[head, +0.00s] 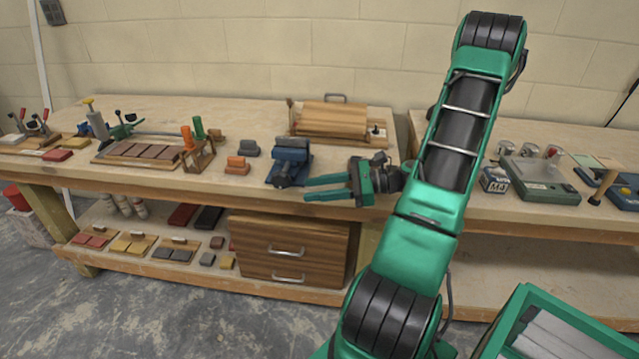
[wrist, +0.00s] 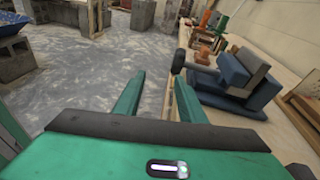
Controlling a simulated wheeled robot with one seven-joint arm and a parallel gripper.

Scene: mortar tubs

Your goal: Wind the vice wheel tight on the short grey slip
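The blue vice (head: 290,160) stands near the front edge of the bench in the head view. In the wrist view the vice (wrist: 228,92) is at the right, with its dark round wheel end (wrist: 178,61) towards my fingers. A paler grey-blue upright piece (wrist: 243,64) shows at its jaws; I cannot tell whether it is the short grey slip or a jaw. My gripper (head: 306,189) is open and empty, its fingers pointing left, just in front of the vice. In the wrist view its fingertips (wrist: 159,75) are apart, left of the wheel, with floor showing between them.
Orange blocks (head: 237,165) and a small grey block (head: 249,149) sit left of the vice. A wooden press board (head: 333,116) lies behind it. A drawer unit (head: 287,252) and several small blocks are on the lower shelf. A green device (head: 540,178) stands at right.

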